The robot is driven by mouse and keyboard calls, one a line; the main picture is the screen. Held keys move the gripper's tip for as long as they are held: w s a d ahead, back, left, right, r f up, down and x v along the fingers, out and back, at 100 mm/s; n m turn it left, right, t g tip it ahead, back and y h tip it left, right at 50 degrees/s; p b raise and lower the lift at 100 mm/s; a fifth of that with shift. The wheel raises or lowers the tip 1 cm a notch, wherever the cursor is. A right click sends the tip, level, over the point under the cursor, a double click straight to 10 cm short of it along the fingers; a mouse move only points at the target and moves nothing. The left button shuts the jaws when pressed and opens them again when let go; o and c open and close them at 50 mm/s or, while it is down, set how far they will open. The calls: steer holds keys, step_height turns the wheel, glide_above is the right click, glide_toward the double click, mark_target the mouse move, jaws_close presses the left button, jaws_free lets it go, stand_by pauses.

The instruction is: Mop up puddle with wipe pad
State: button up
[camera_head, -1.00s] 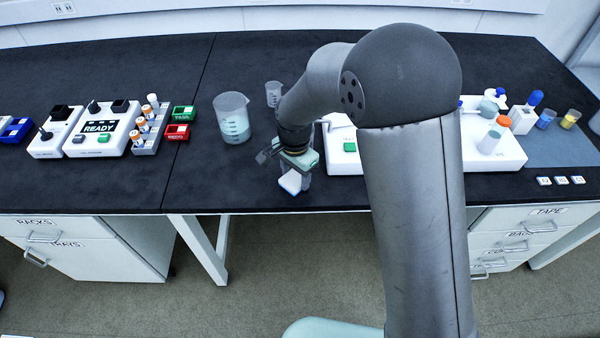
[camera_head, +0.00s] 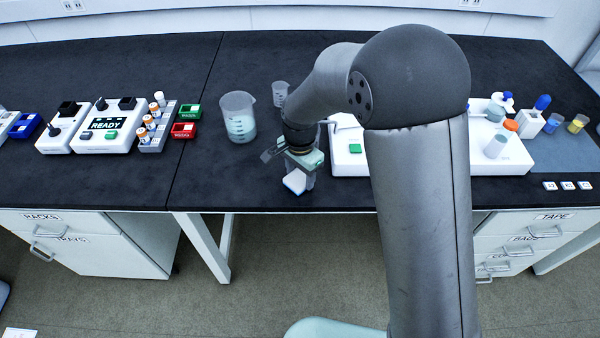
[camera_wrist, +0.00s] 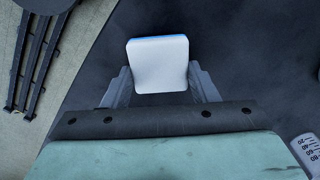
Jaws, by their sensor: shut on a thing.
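The wipe pad (camera_head: 295,181) is a small white square with a blue edge. My gripper (camera_head: 299,178) is shut on it, over the black bench near its front edge. In the wrist view the pad (camera_wrist: 158,62) sits between the two grey fingers of my gripper (camera_wrist: 160,85). I cannot tell whether the pad touches the bench. No puddle can be made out in either view; my arm and gripper hide part of the bench.
A large beaker (camera_head: 239,118) and a smaller one (camera_head: 280,94) stand behind and left of my gripper. A white device with a green button (camera_head: 354,148) is close on the right. A vial rack (camera_head: 156,134) and red bin (camera_head: 183,130) stand further left.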

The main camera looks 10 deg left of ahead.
mark_target(300, 176)
steer(key=shift+r+p, duration=2.05)
steer(key=shift+r, duration=1.3)
